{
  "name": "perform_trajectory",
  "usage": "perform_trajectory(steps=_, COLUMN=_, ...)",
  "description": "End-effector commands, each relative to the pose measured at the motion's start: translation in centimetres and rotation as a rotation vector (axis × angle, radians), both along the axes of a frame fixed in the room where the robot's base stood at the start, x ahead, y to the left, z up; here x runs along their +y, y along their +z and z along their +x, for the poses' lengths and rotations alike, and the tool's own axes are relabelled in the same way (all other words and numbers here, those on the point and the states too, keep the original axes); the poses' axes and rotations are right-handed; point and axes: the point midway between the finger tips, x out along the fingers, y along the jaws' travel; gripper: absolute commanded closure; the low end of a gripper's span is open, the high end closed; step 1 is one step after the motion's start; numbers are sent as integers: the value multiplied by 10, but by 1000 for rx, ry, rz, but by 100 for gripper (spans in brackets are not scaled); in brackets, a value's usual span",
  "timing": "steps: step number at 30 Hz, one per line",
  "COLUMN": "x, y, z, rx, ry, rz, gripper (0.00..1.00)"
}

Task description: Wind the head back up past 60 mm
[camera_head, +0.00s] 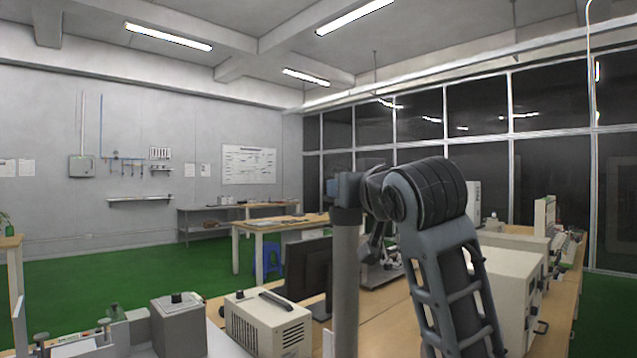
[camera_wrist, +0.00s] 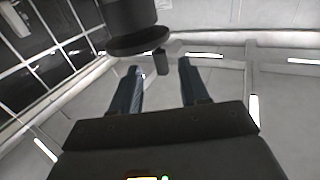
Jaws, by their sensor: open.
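In the wrist view, my gripper (camera_wrist: 160,72) is open, its two dark fingers spread apart. A dark round part with a wide flange (camera_wrist: 137,42) fills the top of that view, partly cut off. A short dark peg (camera_wrist: 161,62) sits at its rim, in line with the gap between the fingertips. It looks like a wheel with a crank handle, but I cannot tell for sure. No contact with the fingers is clear. In the head view, my arm crosses in front of a stand with a pale base (camera_head: 386,277), hiding much of it. No millimetre reading is legible.
A dark monitor (camera_head: 307,270), a beige vented box (camera_head: 266,325) and a grey box with a black knob (camera_head: 180,325) stand at the front left. A large pale instrument (camera_head: 513,285) is right of my arm. Green floor lies open at the left.

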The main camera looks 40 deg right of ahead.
Motion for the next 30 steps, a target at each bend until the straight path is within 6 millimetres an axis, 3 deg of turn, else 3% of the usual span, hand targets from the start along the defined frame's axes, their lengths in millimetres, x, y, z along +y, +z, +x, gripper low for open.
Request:
perform_trajectory(steps=7, x=-7, y=14, z=2, rx=4, ry=-19, rz=-12, gripper=55)
perform_trajectory(steps=21, x=-35, y=15, z=59, rx=3, ry=-18, rz=-11, gripper=55)
perform_trajectory(steps=30, x=-39, y=13, z=68, rx=1, ry=-17, rz=-12, gripper=55)
